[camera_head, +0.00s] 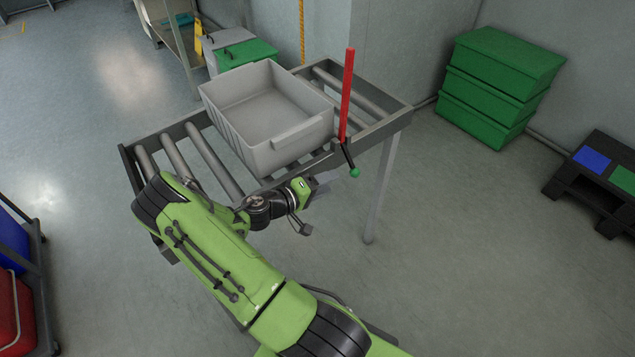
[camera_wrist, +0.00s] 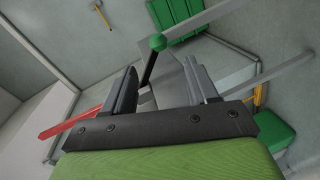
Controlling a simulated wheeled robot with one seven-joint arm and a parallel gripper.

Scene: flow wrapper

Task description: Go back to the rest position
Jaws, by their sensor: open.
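My gripper (camera_head: 322,184) is at the front edge of the roller conveyor, just below and left of a lever with a green ball knob (camera_head: 355,173). In the wrist view my gripper (camera_wrist: 165,88) is open, its two grey fingers apart. The green knob (camera_wrist: 158,43) and its dark rod show beyond and between the fingers, and I cannot tell whether they touch. The fingertips are small and partly unclear in the head view. My green arm reaches up from the bottom of the head view.
A grey empty bin (camera_head: 290,140) sits on the roller conveyor (camera_head: 400,118). A red bar (camera_head: 347,95) stands upright at its front edge. Green crates (camera_head: 500,75) are stacked at the right wall, near a dark pallet (camera_head: 562,186). The floor (camera_head: 460,260) to the right is clear.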

